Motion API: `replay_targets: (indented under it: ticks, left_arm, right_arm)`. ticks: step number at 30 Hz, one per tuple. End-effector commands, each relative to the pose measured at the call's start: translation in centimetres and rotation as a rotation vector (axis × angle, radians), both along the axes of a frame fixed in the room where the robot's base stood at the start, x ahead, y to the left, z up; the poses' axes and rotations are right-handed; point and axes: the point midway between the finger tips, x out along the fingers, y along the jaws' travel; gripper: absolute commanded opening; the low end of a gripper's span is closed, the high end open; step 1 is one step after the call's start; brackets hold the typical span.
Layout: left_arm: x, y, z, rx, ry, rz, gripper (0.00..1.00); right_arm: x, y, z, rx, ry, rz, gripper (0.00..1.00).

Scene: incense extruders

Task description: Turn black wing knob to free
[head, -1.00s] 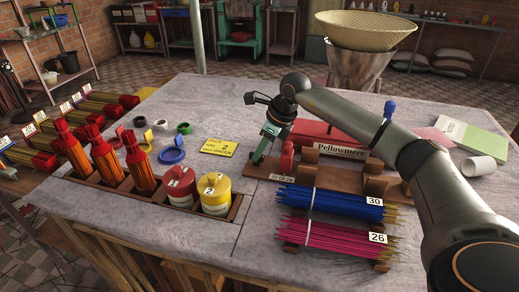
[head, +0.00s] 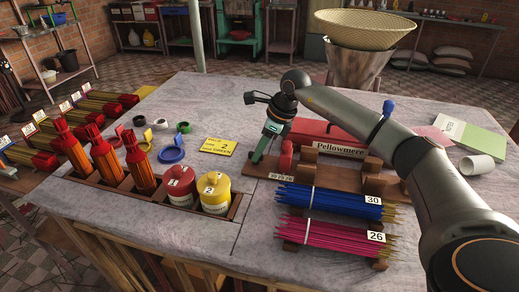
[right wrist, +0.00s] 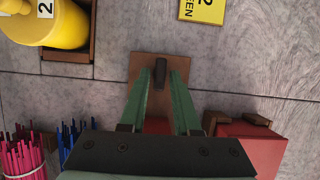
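The black wing knob (right wrist: 159,73) stands on the wooden base (right wrist: 147,62) of the red extruder, near its end. In the right wrist view it lies between the tips of my right gripper's two green fingers (right wrist: 159,80), with gaps on both sides. The fingers are apart. In the head view my right gripper (head: 260,153) points down at the left end of the red extruder (head: 325,133), labelled Pellowmere. The knob cannot be made out there. My left gripper is not in view.
Blue (head: 330,202) and pink (head: 325,234) stick bundles lie in front of the extruder. A yellow card (head: 219,147), red (head: 180,187) and yellow (head: 215,194) canisters and several upright red-orange tubes are to the left. Bare tabletop lies between the card and the extruder.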

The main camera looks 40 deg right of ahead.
Motion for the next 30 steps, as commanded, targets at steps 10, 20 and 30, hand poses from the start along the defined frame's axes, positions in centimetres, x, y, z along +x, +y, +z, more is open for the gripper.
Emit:
replay_targets:
  ticks: [10,20,30]
  left_arm:
    - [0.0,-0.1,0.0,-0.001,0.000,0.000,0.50]
    - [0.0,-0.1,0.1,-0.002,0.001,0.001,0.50]
    - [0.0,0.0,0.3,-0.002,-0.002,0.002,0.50]
  right_arm:
    - [0.0,0.0,0.0,0.001,0.001,-0.002,0.47]
    - [-1.0,-1.0,3.6,0.000,-0.004,-0.003,0.47]
    - [-3.0,-2.7,9.9,0.000,-0.004,-0.002,0.47]
